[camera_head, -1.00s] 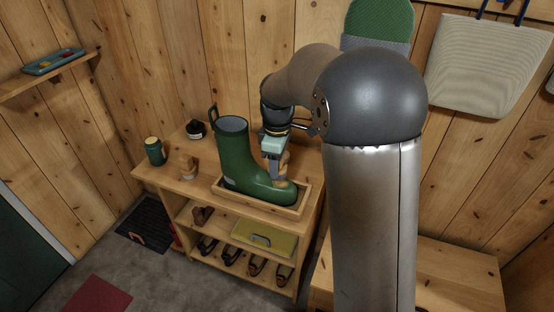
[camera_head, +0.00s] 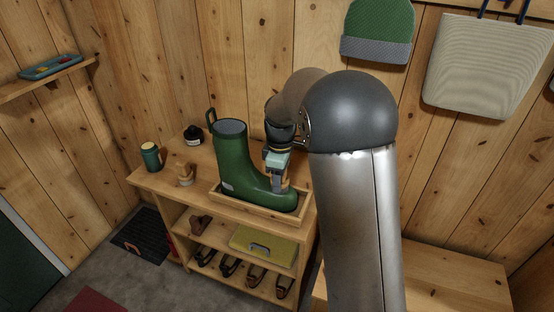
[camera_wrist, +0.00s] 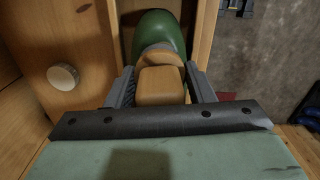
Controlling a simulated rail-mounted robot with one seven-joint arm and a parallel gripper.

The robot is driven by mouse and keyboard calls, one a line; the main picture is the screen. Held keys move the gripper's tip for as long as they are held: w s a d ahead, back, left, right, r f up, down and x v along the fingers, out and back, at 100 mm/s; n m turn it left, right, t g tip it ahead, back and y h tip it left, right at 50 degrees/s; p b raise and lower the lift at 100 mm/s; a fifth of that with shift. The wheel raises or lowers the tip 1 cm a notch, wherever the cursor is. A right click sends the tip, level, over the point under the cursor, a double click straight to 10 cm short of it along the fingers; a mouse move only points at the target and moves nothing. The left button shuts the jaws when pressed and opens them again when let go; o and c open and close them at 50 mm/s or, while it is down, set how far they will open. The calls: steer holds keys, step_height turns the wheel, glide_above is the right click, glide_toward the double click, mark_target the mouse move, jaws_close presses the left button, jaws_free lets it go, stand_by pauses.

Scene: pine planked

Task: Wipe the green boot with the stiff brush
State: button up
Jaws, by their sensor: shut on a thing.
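The green boot (camera_head: 236,155) stands upright in a shallow wooden tray (camera_head: 245,206) on top of the shelf unit, its toe to the right. My gripper (camera_head: 277,180) is over the boot's foot, just right of the shaft. It is shut on a wooden-backed brush, which shows between the fingers in the wrist view (camera_wrist: 160,85). The brush is close to the boot's foot (camera_wrist: 158,28). Its bristles are mostly hidden, so I cannot tell whether they touch.
A green jar (camera_head: 151,156), a small wooden item (camera_head: 185,174) and a dark pot (camera_head: 193,135) stand left of the boot. A green beanie (camera_head: 378,30) and a pale bag (camera_head: 484,65) hang behind my arm.

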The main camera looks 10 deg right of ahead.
steer(key=shift+w+d+p, duration=0.25)
steer(key=shift+w+d, duration=0.2)
steer(key=shift+w, duration=0.35)
steer(key=shift+w+d+p, duration=0.2)
steer(key=shift+w+d, duration=0.25)
steer(key=shift+w, duration=0.3)
steer(key=shift+s+a+f+b, duration=0.2)
steer(key=shift+s+a+b, duration=0.15)
steer(key=shift+s, duration=0.2)
steer(key=shift+s+a+b, duration=0.2)
steer(key=shift+s+a, duration=0.2)
steer(key=shift+s, duration=0.35)
steer(key=shift+s+a+b, duration=0.25)
steer(key=shift+s+a, duration=0.2)
steer(key=shift+s, duration=0.25)
steer(key=shift+s+a+b, duration=0.2)
steer(key=shift+s+a, duration=0.2)
steer(key=shift+s, duration=0.35)
steer(key=shift+s+a+r+p, duration=0.1)
steer(key=shift+s+r+p, duration=0.05)
steer(key=shift+r+p, duration=0.15)
step_height(320, 180, up, 8)
steer(key=p, duration=0.5)
steer(key=shift+f, duration=0.1)
steer(key=p, duration=0.3)
steer(key=shift+r, duration=0.2)
